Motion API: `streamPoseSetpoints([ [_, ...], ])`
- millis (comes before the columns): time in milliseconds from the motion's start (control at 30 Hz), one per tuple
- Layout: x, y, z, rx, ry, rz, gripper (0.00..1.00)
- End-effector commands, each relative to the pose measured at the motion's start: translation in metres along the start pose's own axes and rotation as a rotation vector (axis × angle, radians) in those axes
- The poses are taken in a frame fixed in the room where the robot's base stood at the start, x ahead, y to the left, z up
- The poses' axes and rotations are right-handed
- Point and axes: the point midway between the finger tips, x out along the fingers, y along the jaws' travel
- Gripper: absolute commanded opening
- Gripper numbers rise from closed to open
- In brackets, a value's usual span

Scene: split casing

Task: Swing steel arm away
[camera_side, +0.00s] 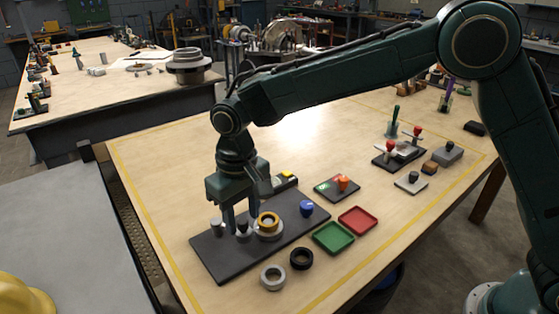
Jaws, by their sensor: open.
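My gripper (241,226) points straight down over the left half of a dark base plate (213,262). Its fingers are apart around or just beside a short post with a dark top (243,229); whether they touch it I cannot tell. I cannot clearly pick out a steel arm. A fixture with two red knobs (390,146) and a pale metal piece between them stands farther right.
A grey ring (272,277) and a black ring (301,258) lie in front of the plate. Green (333,238) and red (357,220) trays sit to its right. The table's left side is clear.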

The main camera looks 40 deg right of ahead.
Motion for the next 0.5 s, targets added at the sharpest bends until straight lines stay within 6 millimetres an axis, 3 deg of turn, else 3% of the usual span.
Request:
streamPoseSetpoints([
  [400, 0.0065, 0.0001, 0.0004, 0.0, -0.001, 0.0, 0.43],
  [500, 0.0064, 0.0001, 0.0003, 0.0, -0.001, 0.0, 0.26],
])
